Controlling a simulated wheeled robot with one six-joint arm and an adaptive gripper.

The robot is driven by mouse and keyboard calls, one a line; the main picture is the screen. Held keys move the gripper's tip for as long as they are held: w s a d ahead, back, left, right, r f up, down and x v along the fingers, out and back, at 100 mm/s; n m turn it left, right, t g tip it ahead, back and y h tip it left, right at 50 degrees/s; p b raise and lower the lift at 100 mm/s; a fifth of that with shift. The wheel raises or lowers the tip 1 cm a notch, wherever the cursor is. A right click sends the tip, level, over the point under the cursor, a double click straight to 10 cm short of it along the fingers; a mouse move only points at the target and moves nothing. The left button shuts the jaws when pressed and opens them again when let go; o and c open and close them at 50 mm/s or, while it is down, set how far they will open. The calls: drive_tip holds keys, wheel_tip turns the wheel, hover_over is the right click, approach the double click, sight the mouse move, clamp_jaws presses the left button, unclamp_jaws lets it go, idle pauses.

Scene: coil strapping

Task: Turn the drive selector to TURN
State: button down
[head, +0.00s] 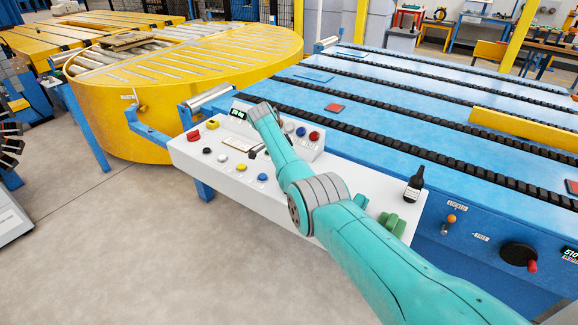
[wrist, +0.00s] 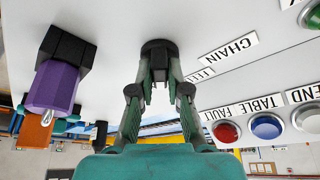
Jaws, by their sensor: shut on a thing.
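The drive selector seems to be the black knob (wrist: 158,48) on the white panel, in the wrist view. My gripper (wrist: 158,82) is shut on this knob, one finger on each side. A label reading CHAIN (wrist: 228,48) is to the right of the knob, upside down in this view. A second, smaller label beside it is partly hidden by the finger, and I cannot read it. The knob's exact pointing direction is not clear. In the head view my gripper (head: 255,152) is down at the white console (head: 190,150), and my arm hides part of the panel.
The console carries several buttons, including a yellow one (head: 241,167) and a blue one (head: 262,177). In the wrist view a purple-and-black part (wrist: 58,80) stands out left of the gripper. A yellow turntable (head: 190,80) is behind.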

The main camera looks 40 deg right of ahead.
drive_tip(key=shift+m, duration=0.4)
drive_tip(key=c, duration=1.1)
unclamp_jaws()
drive_tip(key=shift+c, duration=0.2)
drive_tip(key=v, duration=1.2)
drive_tip(key=shift+w, duration=0.2)
drive_tip(key=shift+f, duration=0.1)
